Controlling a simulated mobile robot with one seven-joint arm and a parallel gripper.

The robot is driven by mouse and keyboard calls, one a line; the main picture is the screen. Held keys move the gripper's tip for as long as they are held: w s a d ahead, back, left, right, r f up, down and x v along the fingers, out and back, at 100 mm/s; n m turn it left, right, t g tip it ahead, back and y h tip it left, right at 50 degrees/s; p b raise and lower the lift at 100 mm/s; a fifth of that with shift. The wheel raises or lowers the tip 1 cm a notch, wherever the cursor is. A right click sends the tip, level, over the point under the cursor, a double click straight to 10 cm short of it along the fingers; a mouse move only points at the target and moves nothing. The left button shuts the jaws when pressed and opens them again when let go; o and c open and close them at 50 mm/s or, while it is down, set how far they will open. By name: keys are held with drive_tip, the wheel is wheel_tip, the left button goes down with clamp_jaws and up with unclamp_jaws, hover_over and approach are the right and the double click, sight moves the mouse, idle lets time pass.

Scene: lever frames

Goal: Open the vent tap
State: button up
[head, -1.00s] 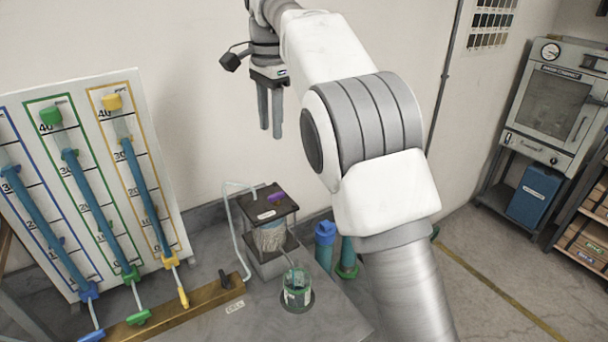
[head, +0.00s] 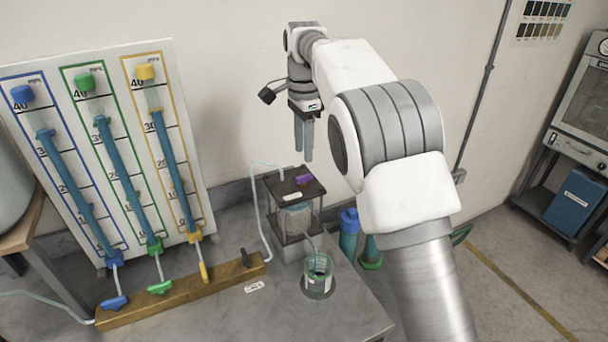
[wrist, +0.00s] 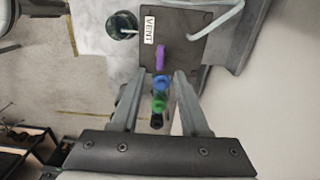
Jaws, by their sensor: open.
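The vent tap is a small purple lever (head: 304,180) on the dark top plate (head: 284,190) of the clear cell, on the grey bench. In the wrist view the purple lever (wrist: 160,56) lies beside a white label reading VENT (wrist: 149,30). My gripper (head: 304,158) points down in the air above the cell, close to the wall. Its two fingers are apart, with nothing held. In the wrist view my gripper (wrist: 156,78) has the lever ahead of its fingertips, near the middle. Whether the lever is turned open or closed I cannot tell.
Three tall tubes with blue, green and yellow taps stand on a board (head: 115,150) at left, over a wooden manifold (head: 180,292) with a black lever. A glass beaker (head: 318,272) stands before the cell. Blue and green bottles (head: 349,235) stand right of it.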

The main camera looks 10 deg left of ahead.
sight(304, 176)
wheel_tip(304, 176, down, 7)
idle(0.3)
clamp_jaws()
idle(0.3)
